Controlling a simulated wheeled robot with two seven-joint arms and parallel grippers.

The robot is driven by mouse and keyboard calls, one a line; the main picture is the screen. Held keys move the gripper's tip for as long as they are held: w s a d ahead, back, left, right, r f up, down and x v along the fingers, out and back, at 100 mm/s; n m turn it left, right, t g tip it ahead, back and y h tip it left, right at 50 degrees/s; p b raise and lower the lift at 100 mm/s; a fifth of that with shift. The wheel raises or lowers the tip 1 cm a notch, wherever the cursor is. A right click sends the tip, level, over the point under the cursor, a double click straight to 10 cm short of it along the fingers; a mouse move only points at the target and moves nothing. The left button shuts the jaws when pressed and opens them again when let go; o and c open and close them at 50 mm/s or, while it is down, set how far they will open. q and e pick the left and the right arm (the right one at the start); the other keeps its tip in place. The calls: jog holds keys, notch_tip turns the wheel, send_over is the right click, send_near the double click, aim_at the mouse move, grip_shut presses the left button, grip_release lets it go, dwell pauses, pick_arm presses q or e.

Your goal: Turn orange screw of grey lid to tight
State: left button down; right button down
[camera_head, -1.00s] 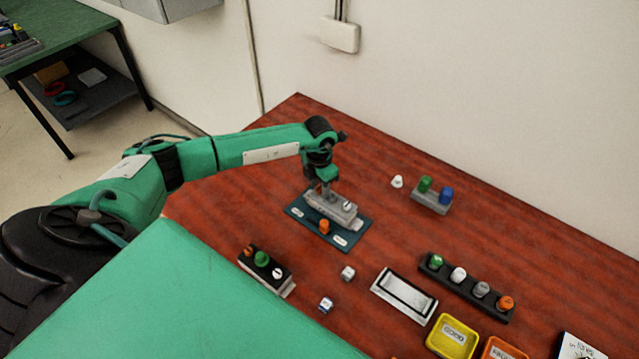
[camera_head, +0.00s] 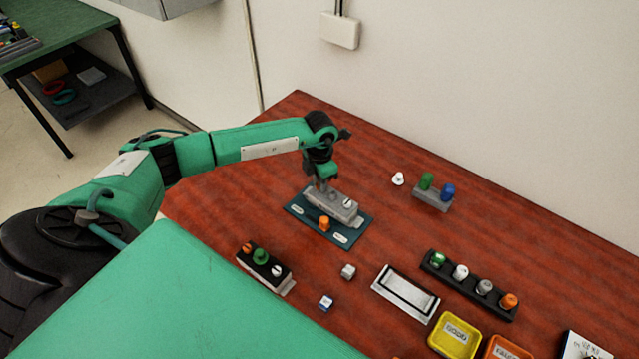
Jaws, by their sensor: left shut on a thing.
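My left gripper (camera_head: 324,188) points down at the left end of the grey lid (camera_head: 334,207), on the dark teal mat (camera_head: 297,208). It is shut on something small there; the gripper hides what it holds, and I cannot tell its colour. A white screw top (camera_head: 347,202) shows at the lid's right end. An orange screw (camera_head: 324,223) stands on the mat in front of the lid. My right gripper is not in view.
A dark block with a green knob (camera_head: 260,257) stands at front left. A dark rack (camera_head: 468,285) of several screws, a white tray (camera_head: 405,294) and a yellow bin (camera_head: 454,335) lie to the right. A grey holder (camera_head: 433,202) with green and blue pieces stands behind.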

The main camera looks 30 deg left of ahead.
pick_arm(q)
jog(key=m+b, duration=0.7)
jog(key=b, duration=0.2)
jog(key=m+b, duration=0.4)
jog(key=shift+f+m+b, duration=0.3)
jog(key=shift+b, duration=0.05)
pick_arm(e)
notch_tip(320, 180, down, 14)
pick_arm(q)
jog(key=shift+m+b, duration=1.15)
jog(key=shift+m, duration=0.05)
jog(key=shift+r+m+b, duration=0.25)
jog(key=shift+m+b, duration=0.8)
jog(key=shift+m, duration=0.35)
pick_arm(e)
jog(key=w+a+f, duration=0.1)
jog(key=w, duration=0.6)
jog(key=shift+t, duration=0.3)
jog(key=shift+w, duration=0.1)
pick_arm(q)
jog(key=c, duration=1.3)
grip_release()
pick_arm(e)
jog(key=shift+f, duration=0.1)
